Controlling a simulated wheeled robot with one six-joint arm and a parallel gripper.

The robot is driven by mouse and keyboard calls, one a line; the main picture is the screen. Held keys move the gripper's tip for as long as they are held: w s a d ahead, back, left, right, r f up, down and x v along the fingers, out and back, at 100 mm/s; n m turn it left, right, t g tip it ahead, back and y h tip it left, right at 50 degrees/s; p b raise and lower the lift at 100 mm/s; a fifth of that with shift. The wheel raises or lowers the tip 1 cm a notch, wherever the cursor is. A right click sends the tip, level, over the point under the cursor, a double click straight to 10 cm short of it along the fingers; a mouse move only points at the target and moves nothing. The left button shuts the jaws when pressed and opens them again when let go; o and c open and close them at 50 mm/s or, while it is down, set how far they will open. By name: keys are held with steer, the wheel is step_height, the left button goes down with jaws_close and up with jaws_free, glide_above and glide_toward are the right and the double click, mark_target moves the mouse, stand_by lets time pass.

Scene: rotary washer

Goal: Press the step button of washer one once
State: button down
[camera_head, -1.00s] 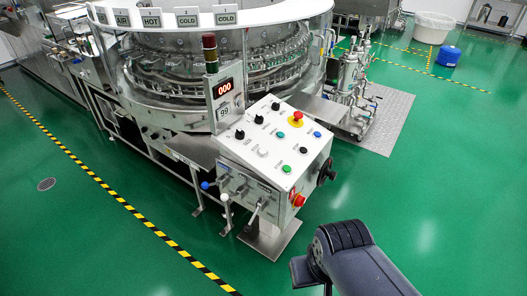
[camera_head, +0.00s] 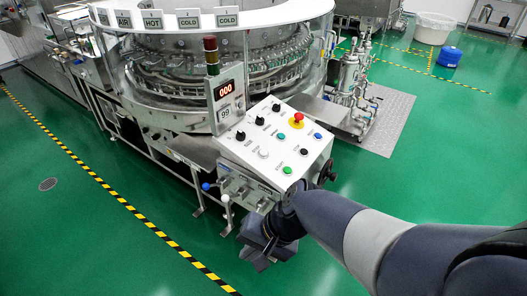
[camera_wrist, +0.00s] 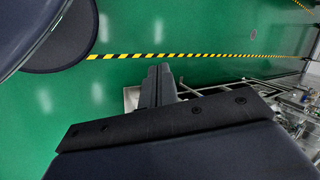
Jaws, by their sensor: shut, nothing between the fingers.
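Washer one is a large round machine (camera_head: 190,75) with a white rim and a glass front. Its sloped white control panel (camera_head: 262,146) carries black knobs, a red emergency stop (camera_head: 297,120) on a yellow base, and a green button (camera_head: 287,170), a black button (camera_head: 304,152), a white button (camera_head: 263,153), a teal button (camera_head: 281,136) and a blue button (camera_head: 317,136). The labels are too small to read, so I cannot tell which is step. My gripper (camera_head: 258,250) is low in front of the panel box, below its top face. The wrist view shows its fingers (camera_wrist: 158,86) shut and empty.
A red display (camera_head: 226,87) reads 000 above the panel's left side, under a signal lamp (camera_head: 210,50). A black handwheel (camera_head: 327,172) sits on the panel's right side. My arm crosses the lower right.

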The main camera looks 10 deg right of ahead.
steer(key=w+a+f+m+t+y+p, duration=0.1)
steer(key=w+a+f+m+t+y, duration=0.2)
steer(key=w+a+m, duration=0.9)
steer(key=w+a+f+y, duration=0.1)
steer(key=w+a+f, duration=0.1)
steer(key=w, duration=0.4)
steer(key=shift+a+m, duration=0.2)
steer(key=shift+m, duration=0.2)
